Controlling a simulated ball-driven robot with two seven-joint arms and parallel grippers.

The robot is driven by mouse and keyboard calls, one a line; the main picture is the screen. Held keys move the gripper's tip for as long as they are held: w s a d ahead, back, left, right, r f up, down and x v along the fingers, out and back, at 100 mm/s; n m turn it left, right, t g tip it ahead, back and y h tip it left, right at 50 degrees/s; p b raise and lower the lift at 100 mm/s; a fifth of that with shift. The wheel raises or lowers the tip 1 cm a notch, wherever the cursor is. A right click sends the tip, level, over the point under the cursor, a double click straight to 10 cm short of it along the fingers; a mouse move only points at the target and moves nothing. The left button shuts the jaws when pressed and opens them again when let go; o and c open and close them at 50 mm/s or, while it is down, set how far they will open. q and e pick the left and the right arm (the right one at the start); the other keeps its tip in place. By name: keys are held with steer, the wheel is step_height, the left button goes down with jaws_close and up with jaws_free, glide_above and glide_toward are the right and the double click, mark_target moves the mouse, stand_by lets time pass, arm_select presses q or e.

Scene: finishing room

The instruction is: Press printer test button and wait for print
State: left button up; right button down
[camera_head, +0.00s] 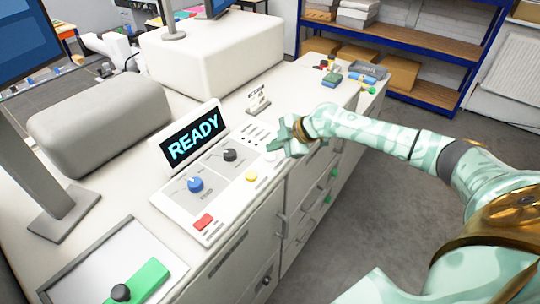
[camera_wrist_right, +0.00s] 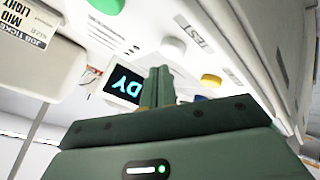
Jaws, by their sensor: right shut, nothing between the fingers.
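The printer's control panel (camera_head: 222,178) slopes along the front of the white machine. Its tilted display (camera_head: 192,138) reads READY in cyan; it also shows partly in the right wrist view (camera_wrist_right: 125,86). A white button (camera_head: 270,157) sits near the panel's right end. In the right wrist view the white button (camera_wrist_right: 173,47) is beside a label reading TEST. My right gripper (camera_head: 277,144) is shut and empty, close to the white button; contact cannot be told. The shut fingers also show in the right wrist view (camera_wrist_right: 158,86). My left gripper is not in view.
The panel also has a yellow button (camera_head: 251,176), a red button (camera_head: 204,221), a blue knob (camera_head: 195,184) and a black knob (camera_head: 230,155). A small sign (camera_head: 258,101) stands behind. A blue shelf (camera_head: 400,40) is at the back; grey floor (camera_head: 380,200) is clear.

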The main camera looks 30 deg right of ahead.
mark_target(274, 157)
steer(key=shift+f, duration=0.1)
stand_by(0.7)
steer(key=shift+f, duration=0.3)
steer(key=shift+f+b, duration=0.35)
steer(key=shift+b, duration=0.15)
stand_by(0.4)
steer(key=shift+r, duration=0.15)
steer(key=shift+r+p, duration=0.65)
steer(key=shift+p, duration=0.05)
steer(key=shift+r, duration=0.1)
step_height(274, 157, up, 5)
steer(key=p, duration=0.4)
